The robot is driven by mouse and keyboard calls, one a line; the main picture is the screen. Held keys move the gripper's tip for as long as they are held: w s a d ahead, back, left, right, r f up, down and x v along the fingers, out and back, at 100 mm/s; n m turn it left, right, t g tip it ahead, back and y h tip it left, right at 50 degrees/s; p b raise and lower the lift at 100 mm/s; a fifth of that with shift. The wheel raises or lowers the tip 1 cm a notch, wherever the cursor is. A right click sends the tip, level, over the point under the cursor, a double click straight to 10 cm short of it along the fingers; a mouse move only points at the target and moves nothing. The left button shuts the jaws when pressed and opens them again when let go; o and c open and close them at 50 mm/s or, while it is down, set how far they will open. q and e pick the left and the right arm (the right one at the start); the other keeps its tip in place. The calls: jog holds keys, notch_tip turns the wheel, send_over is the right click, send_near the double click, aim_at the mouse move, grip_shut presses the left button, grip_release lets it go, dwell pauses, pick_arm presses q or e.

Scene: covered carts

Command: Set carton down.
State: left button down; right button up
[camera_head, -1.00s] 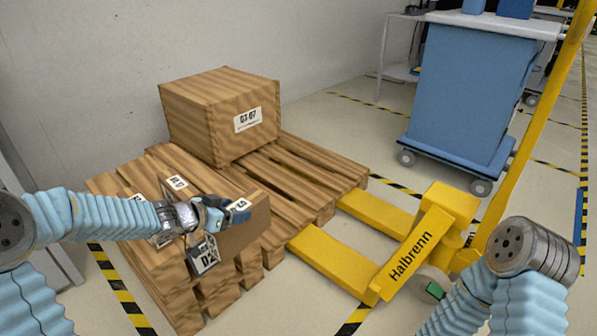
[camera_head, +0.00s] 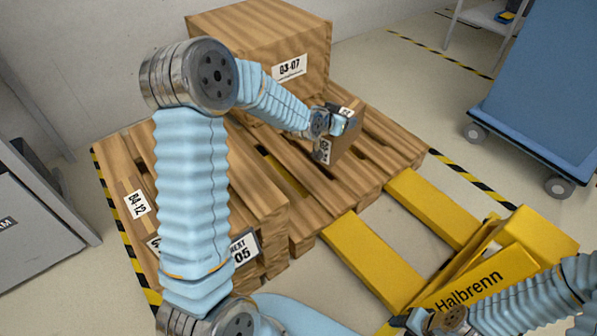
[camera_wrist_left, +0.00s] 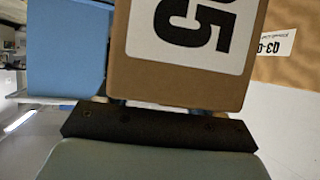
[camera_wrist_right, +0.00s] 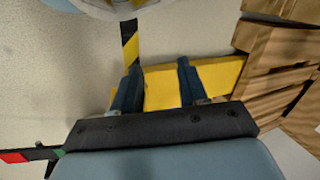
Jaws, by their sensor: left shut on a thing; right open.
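My left gripper (camera_head: 338,122) is shut on a small brown carton (camera_head: 346,150) with white labels. It holds the carton over the right part of the wooden pallet (camera_head: 395,140), in front of a large wood-grained box (camera_head: 235,38). I cannot tell whether the carton touches the slats. In the left wrist view the carton (camera_wrist_left: 175,85) fills the space at the jaws, and its large label faces the camera. My right gripper is open and empty in the right wrist view (camera_wrist_right: 158,88), above a yellow fork; in the head view its fingers are hardly visible.
A yellow pallet jack (camera_head: 480,285) has its forks at the pallet's front right. A blue covered cart (camera_head: 545,80) stands at the right. A grey cabinet (camera_head: 40,220) is at the left. Labels mark the pallet's near left part. My left arm hides part of the pallet.

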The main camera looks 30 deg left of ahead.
pick_arm(q)
jog(key=s+a+f+n+g+y+b, duration=0.1)
jog(key=a+f+n+y+b, duration=0.2)
jog(key=f, duration=0.6)
jog(key=s+a+f+n+g+y+b, duration=0.1)
jog(key=s+a+f+n+y+b, duration=0.1)
jog(key=f, duration=0.8)
jog(key=s+a+f+n+g+y+b, duration=0.1)
jog(key=s+a+f+n+y+b, duration=0.1)
jog(key=a+f+n+y+b, duration=0.3)
notch_tip(320, 180, down, 4)
jog(key=a+b, duration=0.1)
jog(key=b, duration=0.2)
jog(key=shift+f, duration=0.15)
jog(key=shift+f+b, duration=0.4)
jog(key=shift+f, duration=0.15)
jog(key=shift+c, duration=1.5)
grip_release()
jog(key=shift+s, duration=0.1)
jog(key=shift+o, duration=1.1)
jog(key=shift+g, duration=0.3)
jog(key=shift+f, duration=0.1)
jog(key=p+v, duration=0.2)
jog(key=v, duration=1.2)
